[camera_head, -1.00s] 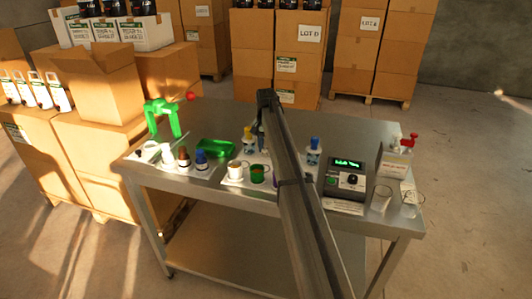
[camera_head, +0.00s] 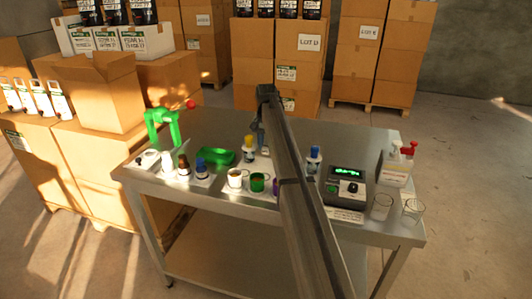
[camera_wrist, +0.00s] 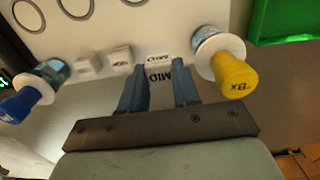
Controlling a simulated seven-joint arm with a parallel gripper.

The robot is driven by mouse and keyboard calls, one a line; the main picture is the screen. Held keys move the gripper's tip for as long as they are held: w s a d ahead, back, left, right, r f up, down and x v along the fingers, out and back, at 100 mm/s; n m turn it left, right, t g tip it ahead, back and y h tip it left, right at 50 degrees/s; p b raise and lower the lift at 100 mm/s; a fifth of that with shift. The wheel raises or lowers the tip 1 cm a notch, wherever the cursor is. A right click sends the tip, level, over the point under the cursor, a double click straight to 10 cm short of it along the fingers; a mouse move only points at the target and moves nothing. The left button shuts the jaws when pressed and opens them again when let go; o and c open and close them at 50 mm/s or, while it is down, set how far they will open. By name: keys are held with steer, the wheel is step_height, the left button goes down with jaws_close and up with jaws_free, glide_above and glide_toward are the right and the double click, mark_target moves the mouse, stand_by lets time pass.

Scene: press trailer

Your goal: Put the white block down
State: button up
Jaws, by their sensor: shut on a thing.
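The block is between the fingertips, over or on a white board (camera_wrist: 145,22) with printed circles. I cannot tell whether it touches the board. Two more small white blocks (camera_wrist: 120,57) sit to its left. A yellow-capped bottle (camera_wrist: 232,72) stands close to the right finger, and a blue-capped bottle (camera_wrist: 35,88) is farther left. In the head view, my gripper (camera_head: 260,145) is small and partly hidden by my arm, and the block cannot be made out.
The steel table (camera_head: 350,135) also bears a green tray (camera_head: 217,157), a green stand (camera_head: 163,127), dark-capped bottles (camera_head: 184,165), cups (camera_head: 257,183), a device with a lit display (camera_head: 346,188) and clear glasses (camera_head: 382,206). The table's back right is clear.

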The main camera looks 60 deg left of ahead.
steer(key=s+d+r, duration=0.5)
steer(key=d, duration=0.2)
steer(key=shift+d+f, duration=0.1)
steer(key=shift+f, duration=4.7)
steer(key=o, duration=1)
steer(key=shift+f, duration=0.15)
step_height(320, 180, up, 12)
steer(key=shift+r, duration=0.2)
